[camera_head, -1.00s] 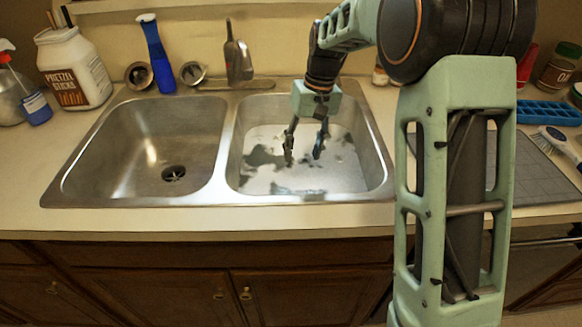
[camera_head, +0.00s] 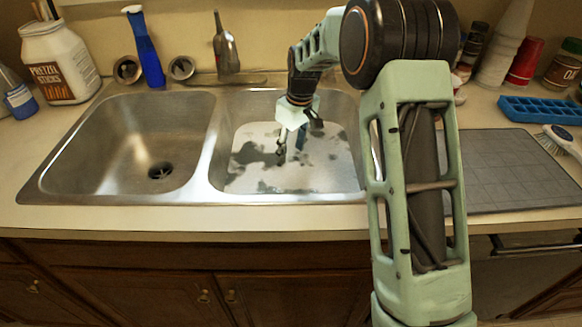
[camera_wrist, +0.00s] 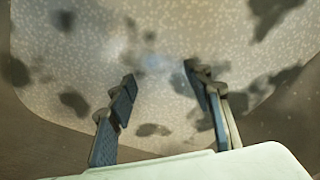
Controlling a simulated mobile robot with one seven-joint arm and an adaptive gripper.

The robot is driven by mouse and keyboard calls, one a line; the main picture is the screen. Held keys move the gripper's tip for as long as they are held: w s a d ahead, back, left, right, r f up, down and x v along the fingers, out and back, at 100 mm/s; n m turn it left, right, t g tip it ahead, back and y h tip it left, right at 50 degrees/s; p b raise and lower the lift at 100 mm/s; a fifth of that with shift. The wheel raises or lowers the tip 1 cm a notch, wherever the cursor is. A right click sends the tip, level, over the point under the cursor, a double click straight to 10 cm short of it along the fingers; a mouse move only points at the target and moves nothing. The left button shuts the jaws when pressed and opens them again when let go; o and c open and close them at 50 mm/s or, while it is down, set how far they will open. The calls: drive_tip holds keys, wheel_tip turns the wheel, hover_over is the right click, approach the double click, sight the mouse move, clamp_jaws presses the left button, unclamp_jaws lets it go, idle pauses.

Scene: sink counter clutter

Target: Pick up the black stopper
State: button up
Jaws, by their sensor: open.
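I cannot clearly pick out a black stopper. A dark round piece sits at the drain (camera_head: 160,171) of the left basin; I cannot tell whether it is a stopper or the open drain. My gripper (camera_head: 292,152) points down into the right basin (camera_head: 335,180), its fingers apart with nothing between them. In the wrist view, the open fingers of my gripper (camera_wrist: 160,76) are over a pale speckled basin floor (camera_wrist: 175,105) with scattered dark patches. Whether any patch is an object is unclear.
A blue tray (camera_head: 540,108), a brush (camera_head: 560,137) and a grey mat (camera_head: 500,165) are at right. The divider (camera_head: 205,150) separates the basins. My arm hides part of the right counter.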

sight(291, 159)
drive_tip(key=f, duration=0.4)
drive_tip(key=shift+w+f, duration=0.3)
drive_tip(key=shift+f, duration=0.1)
drive_tip(key=shift+c, duration=0.2)
drive_tip(key=c, duration=1.2)
drive_tip(key=shift+r, duration=0.1)
